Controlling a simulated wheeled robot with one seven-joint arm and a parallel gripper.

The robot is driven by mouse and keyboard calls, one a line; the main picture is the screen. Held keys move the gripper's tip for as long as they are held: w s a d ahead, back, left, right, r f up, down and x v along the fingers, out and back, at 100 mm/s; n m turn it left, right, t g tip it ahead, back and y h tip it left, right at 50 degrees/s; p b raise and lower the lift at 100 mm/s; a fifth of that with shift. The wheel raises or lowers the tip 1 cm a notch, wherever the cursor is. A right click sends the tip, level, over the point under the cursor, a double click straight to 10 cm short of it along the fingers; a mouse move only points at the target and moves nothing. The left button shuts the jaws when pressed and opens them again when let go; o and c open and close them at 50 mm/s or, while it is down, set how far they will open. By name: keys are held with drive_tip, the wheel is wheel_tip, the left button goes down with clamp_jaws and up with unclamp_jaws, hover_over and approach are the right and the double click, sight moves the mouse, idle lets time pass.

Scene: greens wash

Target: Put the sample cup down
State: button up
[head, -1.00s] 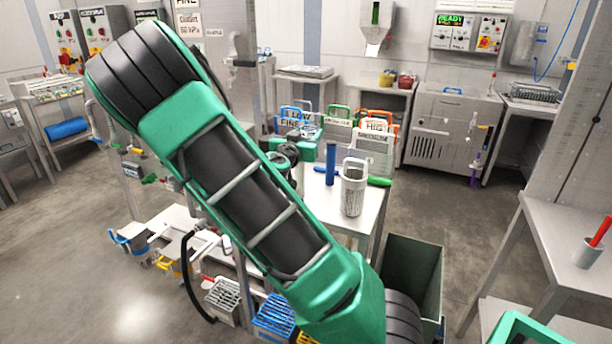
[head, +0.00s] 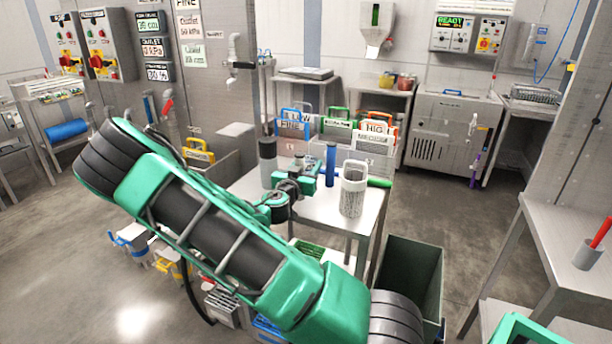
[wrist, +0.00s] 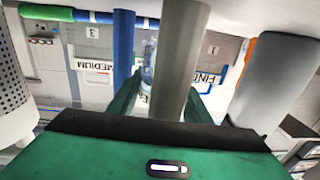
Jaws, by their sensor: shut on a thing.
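My gripper (head: 308,172) is over the table (head: 328,208), close to the blue cylinder (head: 330,160). In the wrist view the picture is upside down, and my gripper (wrist: 160,98) is shut on a plain grey cylinder, which looks like the sample cup (wrist: 182,50). The cup's lower end runs out of the top of that view. I cannot tell whether it touches the table. In the head view my gripper mostly hides it.
A dark grey cylinder (head: 267,165) stands left of my gripper. A perforated white container (head: 352,192) stands to the right, by a green rod (head: 378,182). Labelled racks (head: 372,142) are behind. A dark open bin (head: 412,275) stands at the table's right.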

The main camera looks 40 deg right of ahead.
drive_tip(key=shift+f, duration=1.55)
drive_tip(key=shift+f, duration=0.1)
drive_tip(key=o, duration=1)
drive_tip(key=shift+c, duration=0.2)
